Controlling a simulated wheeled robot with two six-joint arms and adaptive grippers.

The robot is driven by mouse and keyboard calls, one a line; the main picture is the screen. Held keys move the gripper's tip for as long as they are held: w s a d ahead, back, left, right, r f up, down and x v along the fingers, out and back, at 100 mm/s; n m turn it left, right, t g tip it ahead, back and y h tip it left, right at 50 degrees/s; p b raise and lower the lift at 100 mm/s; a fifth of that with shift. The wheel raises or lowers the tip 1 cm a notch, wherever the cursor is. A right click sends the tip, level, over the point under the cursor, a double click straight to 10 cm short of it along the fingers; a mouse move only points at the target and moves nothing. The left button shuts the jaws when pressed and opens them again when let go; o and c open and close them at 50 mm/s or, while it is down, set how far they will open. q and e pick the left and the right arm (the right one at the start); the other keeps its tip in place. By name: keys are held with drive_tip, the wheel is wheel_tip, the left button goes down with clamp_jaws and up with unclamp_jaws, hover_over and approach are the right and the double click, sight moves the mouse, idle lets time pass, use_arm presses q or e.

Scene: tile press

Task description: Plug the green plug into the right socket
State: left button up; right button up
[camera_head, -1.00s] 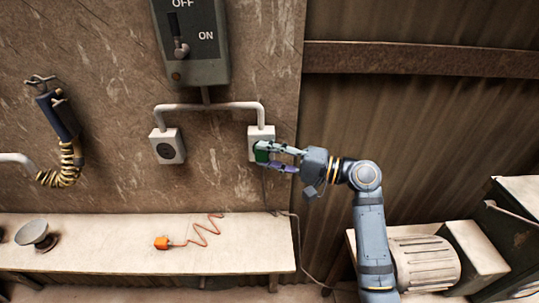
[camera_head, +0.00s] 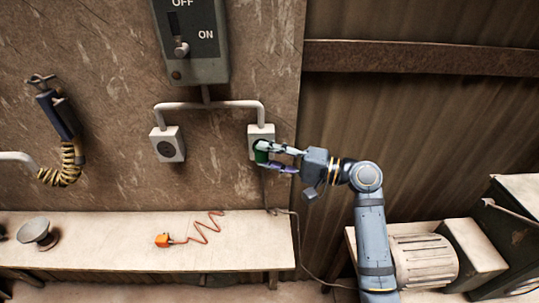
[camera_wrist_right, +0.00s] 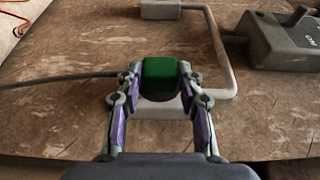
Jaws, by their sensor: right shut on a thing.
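The green plug (camera_head: 261,151) is at the front of the right socket (camera_head: 256,133), a white box on the wall. My right gripper (camera_head: 270,153) is shut on the green plug. In the right wrist view the plug (camera_wrist_right: 160,75) sits between the two fingers, against the white socket box (camera_wrist_right: 172,107). The plug covers the socket's face, so I cannot tell how deep it sits. A dark cable hangs from the plug. My left gripper is not in view.
A left socket (camera_head: 167,144) is empty. A switch box (camera_head: 190,45) marked OFF and ON is above, joined by a pipe. A motor (camera_head: 424,262) stands at lower right.

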drive_tip(key=shift+w, duration=0.4)
idle(0.8)
drive_tip(key=shift+s, duration=0.2)
idle(0.5)
drive_tip(key=shift+s, duration=0.25)
idle(0.9)
drive_tip(key=shift+w, duration=0.45)
idle(0.4)
drive_tip(key=s+p, duration=0.1)
drive_tip(key=s, duration=0.5)
drive_tip(key=shift+p, duration=0.35)
idle(0.6)
